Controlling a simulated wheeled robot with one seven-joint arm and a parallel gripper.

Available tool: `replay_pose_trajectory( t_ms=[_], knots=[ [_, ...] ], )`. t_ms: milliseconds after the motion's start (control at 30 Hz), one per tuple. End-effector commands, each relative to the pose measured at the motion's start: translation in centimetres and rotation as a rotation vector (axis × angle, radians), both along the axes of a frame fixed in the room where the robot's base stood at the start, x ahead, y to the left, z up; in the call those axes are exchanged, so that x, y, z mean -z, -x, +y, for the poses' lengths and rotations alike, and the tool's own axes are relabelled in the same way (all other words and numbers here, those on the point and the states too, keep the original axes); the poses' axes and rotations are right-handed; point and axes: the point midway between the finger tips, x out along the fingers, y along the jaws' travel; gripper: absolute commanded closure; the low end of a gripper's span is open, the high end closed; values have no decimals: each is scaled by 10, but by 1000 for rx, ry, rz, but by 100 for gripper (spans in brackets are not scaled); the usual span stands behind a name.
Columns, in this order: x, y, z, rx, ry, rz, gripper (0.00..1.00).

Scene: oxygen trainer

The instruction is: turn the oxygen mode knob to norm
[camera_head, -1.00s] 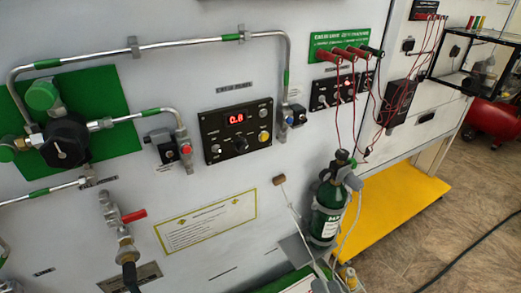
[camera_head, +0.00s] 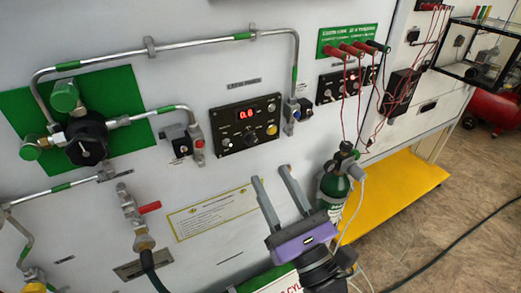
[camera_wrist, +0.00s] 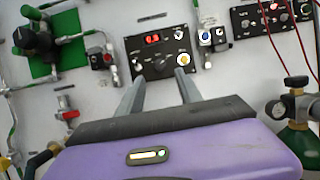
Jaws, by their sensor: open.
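A black control panel (camera_head: 225,127) with a red digital display (camera_head: 246,113) is on the grey wall. A black knob (camera_head: 250,140) sits at its lower middle, a small switch at its lower left and a yellow button (camera_head: 271,130) at its right. The labels are too small to read, so I cannot tell which control is the oxygen mode knob. My gripper (camera_head: 270,175) is open and empty, below and in front of the panel. In the wrist view, the black knob (camera_wrist: 160,64) shows between and just beyond the open fingertips (camera_wrist: 159,75).
Metal pipes (camera_head: 200,43) run above and left of the panel. A valve with a red handle (camera_head: 150,207) is at lower left. A green cylinder (camera_head: 333,190) stands right of my gripper. Red cables (camera_head: 345,105) hang from the right panel.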

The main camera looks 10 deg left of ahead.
Motion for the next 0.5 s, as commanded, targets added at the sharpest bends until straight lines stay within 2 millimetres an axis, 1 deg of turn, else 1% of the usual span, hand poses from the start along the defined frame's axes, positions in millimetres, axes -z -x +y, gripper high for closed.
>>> replay_pose_trajectory(
  t_ms=[33,233,400,500],
  knots=[
    [-5,-4,3,-1,-1,-2,58],
    [-18,-28,18,1,2,-5,58],
    [-25,-46,30,2,3,-3,58],
    [-28,-53,34,3,4,-3,58]
  ],
)
